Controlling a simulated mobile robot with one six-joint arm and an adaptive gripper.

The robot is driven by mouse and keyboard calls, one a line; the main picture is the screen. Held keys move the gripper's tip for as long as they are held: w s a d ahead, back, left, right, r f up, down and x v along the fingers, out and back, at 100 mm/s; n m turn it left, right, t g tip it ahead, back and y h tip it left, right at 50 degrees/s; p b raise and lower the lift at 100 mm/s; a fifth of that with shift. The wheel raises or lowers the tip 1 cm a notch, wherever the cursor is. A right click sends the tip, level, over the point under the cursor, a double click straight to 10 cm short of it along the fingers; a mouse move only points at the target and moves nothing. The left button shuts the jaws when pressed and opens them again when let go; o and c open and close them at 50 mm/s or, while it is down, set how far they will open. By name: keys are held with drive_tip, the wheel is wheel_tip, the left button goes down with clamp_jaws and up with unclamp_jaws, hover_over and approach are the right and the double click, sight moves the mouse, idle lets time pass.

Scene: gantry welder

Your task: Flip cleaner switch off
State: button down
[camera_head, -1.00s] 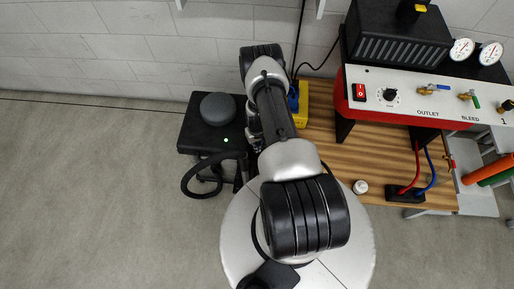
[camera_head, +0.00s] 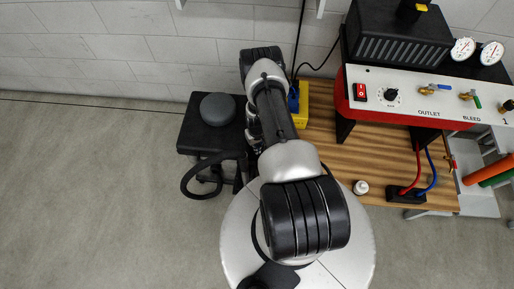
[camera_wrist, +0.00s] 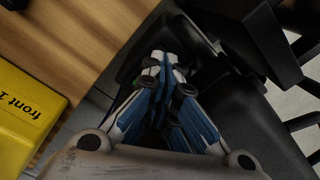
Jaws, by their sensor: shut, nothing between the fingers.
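A black unit (camera_head: 195,130) with a grey rounded top (camera_head: 218,109) and a black hose stands on the floor beside the bench, left of my arm. No lit green light shows on it in the head view. No label names it as the cleaner, and I cannot make out its switch. My gripper (camera_wrist: 165,62) shows in the wrist view with its blue-sided fingers together and nothing between them. Its tips are over or against a dark surface, with a small green spot beside them. Contact is unclear. My arm hides the gripper in the head view.
The wooden bench (camera_head: 385,160) carries a red machine with a white panel (camera_head: 435,106), a red rocker switch (camera_head: 361,92) and a knob (camera_head: 391,95). A small white jar (camera_head: 361,187) and a yellow box (camera_wrist: 22,115) are on the bench. Open floor lies left.

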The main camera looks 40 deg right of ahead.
drive_tip(key=shift+r+p, duration=2.15)
drive_tip(key=shift+r, duration=1.3)
drive_tip(key=w+a+r, duration=0.1)
drive_tip(key=w+r, duration=0.3)
drive_tip(key=r, duration=0.5)
drive_tip(key=w+a+r+n+t, duration=0.1)
drive_tip(key=w+r, duration=0.2)
drive_tip(key=r, duration=0.6)
drive_tip(key=w+a+r, duration=0.1)
drive_tip(key=w+r, duration=0.3)
drive_tip(key=r, duration=0.5)
drive_tip(key=s+a+r+n+t, duration=0.1)
drive_tip(key=a+r, duration=0.3)
drive_tip(key=r, duration=0.5)
drive_tip(key=s+a+r, duration=0.1)
drive_tip(key=a+r, duration=0.3)
drive_tip(key=r, duration=0.5)
drive_tip(key=s+a+r+t, duration=0.1)
drive_tip(key=s+a+r, duration=0.5)
drive_tip(key=r, duration=0.4)
drive_tip(key=s+a+r+n, duration=0.1)
drive_tip(key=s+a+r, duration=0.2)
drive_tip(key=s, duration=0.6)
drive_tip(key=s+a+r+n+t, duration=0.1)
drive_tip(key=s+a+r, duration=0.2)
drive_tip(key=s, duration=0.5)
drive_tip(key=shift+s+a+t, duration=0.3)
drive_tip(key=shift+s, duration=0.1)
